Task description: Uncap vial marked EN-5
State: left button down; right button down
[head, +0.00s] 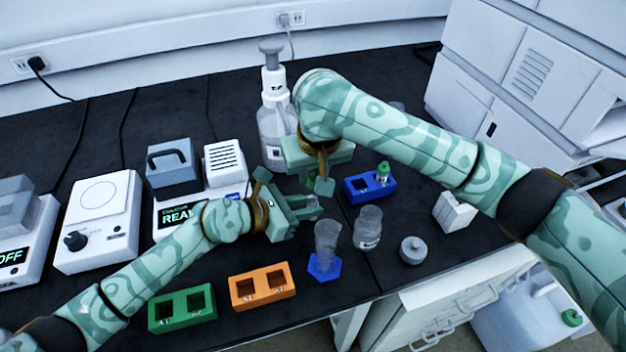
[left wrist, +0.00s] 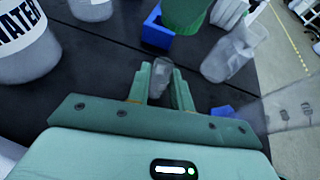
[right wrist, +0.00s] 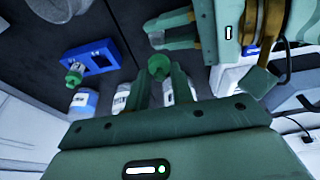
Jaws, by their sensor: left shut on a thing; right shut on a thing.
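My left gripper (head: 312,207) is shut on a small clear vial (left wrist: 161,76), whose top shows no cap in the left wrist view. My right gripper (head: 324,184) is just above and behind it, pointing down, shut on a green cap (right wrist: 160,66). The cap looks apart from the vial. A large green shape at the top of the left wrist view cannot be made out. The blue rack (head: 358,187) stands right of the grippers and holds another vial with a green cap (head: 382,168). No EN-5 mark is readable.
A wash bottle (head: 271,150) stands behind the grippers. A cylinder with a blue foot (head: 323,268), a glass bottle (head: 367,230) and a grey round piece (head: 412,251) stand in front. Orange (head: 262,302) and green (head: 182,322) racks are empty at the front left.

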pick_arm(q)
jog(key=c, duration=1.2)
grip_release()
jog(key=shift+o, duration=0.2)
